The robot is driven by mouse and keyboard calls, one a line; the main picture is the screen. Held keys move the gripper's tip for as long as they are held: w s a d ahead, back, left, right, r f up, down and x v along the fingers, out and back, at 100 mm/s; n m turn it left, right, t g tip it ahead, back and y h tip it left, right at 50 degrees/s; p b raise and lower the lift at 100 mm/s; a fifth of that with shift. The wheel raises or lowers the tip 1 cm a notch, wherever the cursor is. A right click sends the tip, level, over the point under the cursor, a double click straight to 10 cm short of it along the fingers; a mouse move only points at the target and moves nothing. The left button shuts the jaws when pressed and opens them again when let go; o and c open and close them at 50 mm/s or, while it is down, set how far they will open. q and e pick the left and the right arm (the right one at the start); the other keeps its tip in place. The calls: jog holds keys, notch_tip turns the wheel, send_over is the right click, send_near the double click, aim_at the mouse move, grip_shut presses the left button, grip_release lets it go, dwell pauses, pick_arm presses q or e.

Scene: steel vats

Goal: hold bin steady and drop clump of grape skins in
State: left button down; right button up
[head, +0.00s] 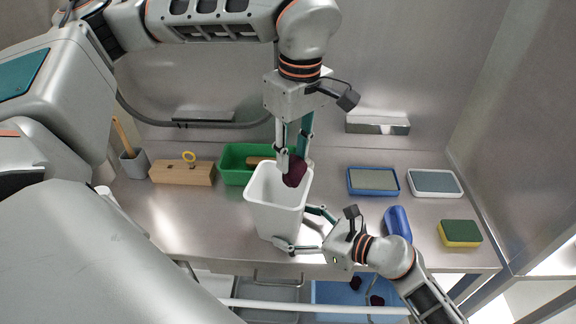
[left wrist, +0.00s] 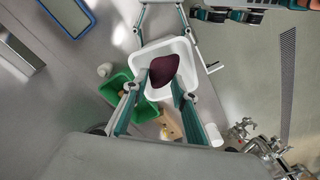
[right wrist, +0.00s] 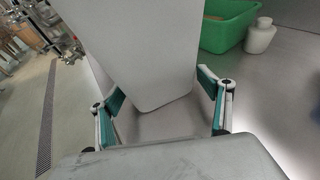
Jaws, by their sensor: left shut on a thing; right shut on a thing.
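The white bin (head: 275,212) stands upright on the steel bench near its front edge. My right gripper (head: 296,228) is shut on the bin's lower part, one finger on each side; the bin's wall fills the middle of the right wrist view (right wrist: 140,50). My left gripper (head: 291,158) points down over the bin and is shut on a dark purple clump of grape skins (head: 296,173). The clump is at the bin's opening, near the back rim. In the left wrist view the clump (left wrist: 163,69) shows against the bin's white inside (left wrist: 181,52).
A green tub (head: 233,165) stands just behind the bin. A wooden block (head: 182,174) is to the left. Blue (head: 373,181) and white (head: 434,183) trays, a blue cylinder (head: 397,222) and a sponge (head: 460,233) are right. Dark clumps lie in a blue container (head: 330,292) below.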

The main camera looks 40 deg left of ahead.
pick_arm(q)
jog(key=shift+a, duration=0.15)
jog(key=shift+a+f, duration=0.1)
jog(key=shift+a, duration=1.3)
jog(key=c, duration=1.6)
grip_release()
jog(key=shift+o, duration=0.2)
notch_tip(320, 180, up, 12)
jog(key=shift+d, duration=0.45)
jog(key=shift+s, duration=0.1)
